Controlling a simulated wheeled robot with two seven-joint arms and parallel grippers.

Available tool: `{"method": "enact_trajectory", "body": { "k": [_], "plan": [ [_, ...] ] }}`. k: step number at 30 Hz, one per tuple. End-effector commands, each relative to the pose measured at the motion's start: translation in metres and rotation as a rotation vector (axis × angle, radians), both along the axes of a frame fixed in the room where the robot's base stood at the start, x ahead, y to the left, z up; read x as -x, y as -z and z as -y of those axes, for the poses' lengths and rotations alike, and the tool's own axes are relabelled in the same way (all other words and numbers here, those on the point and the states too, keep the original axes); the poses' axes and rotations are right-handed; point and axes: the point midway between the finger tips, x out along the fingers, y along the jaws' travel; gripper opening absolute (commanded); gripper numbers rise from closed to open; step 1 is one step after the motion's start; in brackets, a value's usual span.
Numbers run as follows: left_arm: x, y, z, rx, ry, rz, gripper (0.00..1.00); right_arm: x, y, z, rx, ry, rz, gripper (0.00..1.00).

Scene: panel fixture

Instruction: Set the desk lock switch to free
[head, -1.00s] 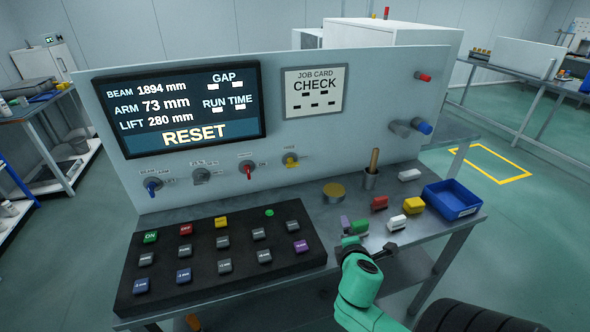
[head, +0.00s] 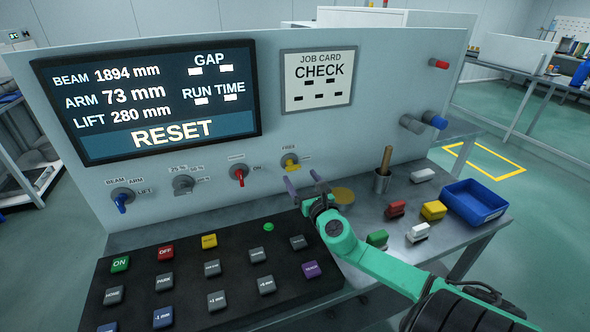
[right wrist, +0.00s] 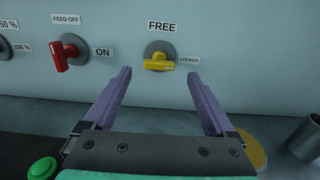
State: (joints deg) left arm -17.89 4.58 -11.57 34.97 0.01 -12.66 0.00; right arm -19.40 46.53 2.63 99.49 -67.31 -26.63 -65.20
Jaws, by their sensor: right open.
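The desk lock switch (head: 290,161) is a yellow knob on a grey round base on the upright panel. In the right wrist view the yellow knob (right wrist: 158,64) lies about level, with FREE printed above it and LOCKED to its right. Its handle seems to reach toward LOCKED. My right gripper (head: 303,181) is open and empty, in front of and a little below the switch in the head view. In the right wrist view its purple fingers (right wrist: 158,74) stand either side of the knob, apart from it. My left gripper is out of view.
A red switch (head: 239,175) marked ON sits left of the yellow one. The button console (head: 200,285) lies below. A tool cup (head: 382,182), coloured blocks and a blue bin (head: 475,202) stand on the desk to the right.

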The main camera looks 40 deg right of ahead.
Motion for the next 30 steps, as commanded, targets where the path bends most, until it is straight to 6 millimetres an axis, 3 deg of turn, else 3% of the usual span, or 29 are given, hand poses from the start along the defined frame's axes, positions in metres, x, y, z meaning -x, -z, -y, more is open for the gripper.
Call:
{"method": "enact_trajectory", "body": {
  "k": [3, 7, 17, 18, 19, 24, 25, 30],
  "plan": [
    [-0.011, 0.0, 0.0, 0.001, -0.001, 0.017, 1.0, -0.024, -0.001, 0.009, -0.001, 0.002, 0.004, 0.9],
    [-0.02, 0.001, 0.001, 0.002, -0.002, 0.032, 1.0, -0.042, 0.001, 0.015, -0.003, 0.001, 0.002, 0.9],
    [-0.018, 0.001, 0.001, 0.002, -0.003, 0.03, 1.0, -0.05, 0.001, 0.017, -0.003, 0.0, 0.0, 0.9],
    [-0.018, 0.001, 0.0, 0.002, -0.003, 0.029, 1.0, -0.05, 0.001, 0.017, -0.003, 0.0, 0.0, 0.86],
    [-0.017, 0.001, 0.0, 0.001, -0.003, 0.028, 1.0, -0.05, 0.001, 0.017, -0.003, 0.0, 0.0, 0.75],
    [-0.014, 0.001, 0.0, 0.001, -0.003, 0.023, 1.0, -0.05, 0.001, 0.017, -0.003, 0.0, 0.0, 0.1],
    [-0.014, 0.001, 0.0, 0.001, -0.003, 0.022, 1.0, -0.05, 0.001, 0.017, -0.003, 0.0, 0.0, 0.04],
    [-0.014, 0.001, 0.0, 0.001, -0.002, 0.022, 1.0, -0.05, 0.001, 0.017, 0.003, 0.0, -0.002, 0.04]
  ]
}}
